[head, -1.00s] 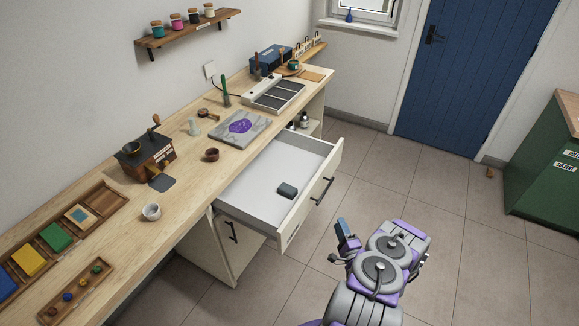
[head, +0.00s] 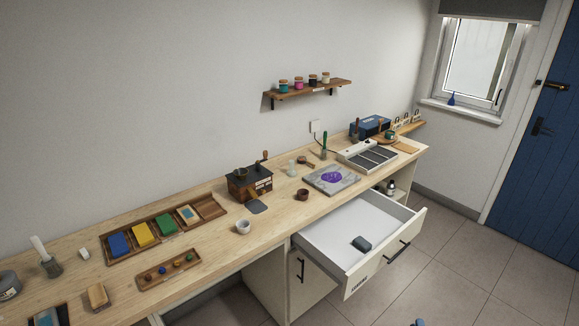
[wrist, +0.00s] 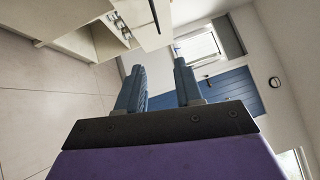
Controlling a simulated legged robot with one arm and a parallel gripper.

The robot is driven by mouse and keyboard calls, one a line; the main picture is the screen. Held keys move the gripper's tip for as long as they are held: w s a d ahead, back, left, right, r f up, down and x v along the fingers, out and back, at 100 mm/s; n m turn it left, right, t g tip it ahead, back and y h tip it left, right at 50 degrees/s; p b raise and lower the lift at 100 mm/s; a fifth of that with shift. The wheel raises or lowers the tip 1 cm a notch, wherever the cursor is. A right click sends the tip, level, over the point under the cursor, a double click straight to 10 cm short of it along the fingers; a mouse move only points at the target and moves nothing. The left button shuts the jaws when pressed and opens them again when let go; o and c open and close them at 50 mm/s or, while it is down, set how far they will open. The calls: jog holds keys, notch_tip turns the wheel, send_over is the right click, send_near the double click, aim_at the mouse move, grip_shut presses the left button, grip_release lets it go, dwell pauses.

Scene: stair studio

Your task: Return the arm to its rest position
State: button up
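My gripper (wrist: 158,87) shows in the wrist view with its two blue-grey fingers apart and nothing between them. Beyond the fingers are the window, the blue door and part of the cabinet, all tilted in that view. In the head view my arm is almost wholly out of frame; only a small blue tip (head: 419,322) shows at the bottom edge.
A drawer (head: 345,230) stands pulled out from the workbench (head: 215,255), with a dark grey block (head: 361,244) inside. The bench top holds a grinder (head: 249,184), a white cup (head: 243,227) and a tray of coloured blocks (head: 190,231). Floor (head: 480,262) right of the drawer is clear.

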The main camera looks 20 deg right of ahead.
jog(key=w+a+r+n+g+y, duration=0.1)
jog(key=w+r+n+g+y, duration=0.1)
jog(key=w+r+n, duration=0.45)
jog(key=w+a+r+n+g+y, duration=0.1)
jog(key=w+r+n+g+y, duration=0.15)
jog(key=w, duration=0.75)
jog(key=w+a+r+n+g, duration=0.2)
jog(key=a+r+n+g, duration=0.3)
jog(key=a+r, duration=0.75)
jog(key=s+a+r+n+g+y, duration=0.2)
jog(key=s+a+r+n+g, duration=0.35)
jog(key=s+a+r, duration=0.95)
jog(key=s+a+r+n+g, duration=0.1)
jog(key=s+a, duration=0.3)
jog(key=s, duration=0.4)
jog(key=s+a+r+n+g, duration=0.1)
jog(key=s+a+n+g, duration=0.1)
jog(key=s+a, duration=0.3)
jog(key=s+a+r+n+g+y, duration=0.1)
jog(key=s+a, duration=0.4)
jog(key=s, duration=0.6)
jog(key=shift+s+r+n+g, duration=0.15)
jog(key=shift+r+n+g, duration=0.2)
jog(key=shift+r, duration=0.1)
